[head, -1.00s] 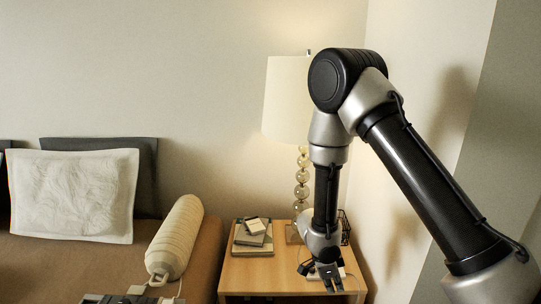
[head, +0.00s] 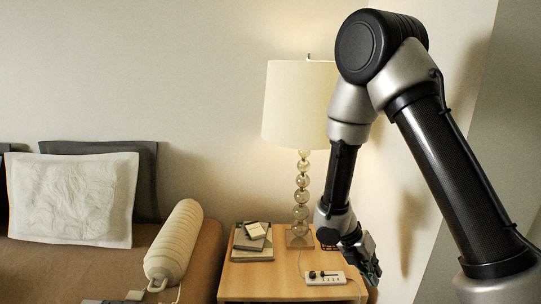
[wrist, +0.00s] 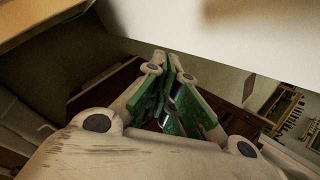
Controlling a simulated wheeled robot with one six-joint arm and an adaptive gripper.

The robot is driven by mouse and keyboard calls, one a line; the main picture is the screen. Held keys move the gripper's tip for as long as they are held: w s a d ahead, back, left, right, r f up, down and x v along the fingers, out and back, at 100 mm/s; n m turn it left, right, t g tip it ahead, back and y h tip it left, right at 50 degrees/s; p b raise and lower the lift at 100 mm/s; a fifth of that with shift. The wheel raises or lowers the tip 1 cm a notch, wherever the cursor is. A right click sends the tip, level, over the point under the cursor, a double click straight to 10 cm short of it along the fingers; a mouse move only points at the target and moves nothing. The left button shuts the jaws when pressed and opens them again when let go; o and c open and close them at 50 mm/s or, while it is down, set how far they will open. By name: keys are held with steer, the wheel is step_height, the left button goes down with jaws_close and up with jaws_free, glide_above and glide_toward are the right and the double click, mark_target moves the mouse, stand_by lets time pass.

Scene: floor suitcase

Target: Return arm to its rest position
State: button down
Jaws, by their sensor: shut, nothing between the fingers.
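My gripper (head: 374,274) hangs at the right edge of the wooden nightstand (head: 262,280) in the head view, right of a white power strip (head: 325,277). It points down and to the right. In the wrist view, the fingers of my gripper (wrist: 170,62) come together at their tips with nothing between them. My arm rises from the lower right, bends at a high elbow and comes down to the gripper.
A table lamp (head: 299,105) and stacked books (head: 252,240) stand on the nightstand. A wall is close at the right. The air above the bed is clear.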

steer(key=s+d+r+m+t+y, duration=0.2)
steer(key=s+r+m, duration=0.3)
steer(key=r+m, duration=0.4)
steer(key=s+d+r+m+t+y, duration=0.2)
steer(key=s+r+m, duration=0.3)
steer(key=r+m, duration=0.5)
steer(key=s+d+r+m+t+y, duration=0.2)
steer(key=s+d+r+m, duration=0.2)
steer(key=r+m, duration=0.5)
steer(key=v, duration=0.4)
steer(key=shift+w, duration=0.35)
steer(key=shift+r, duration=0.1)
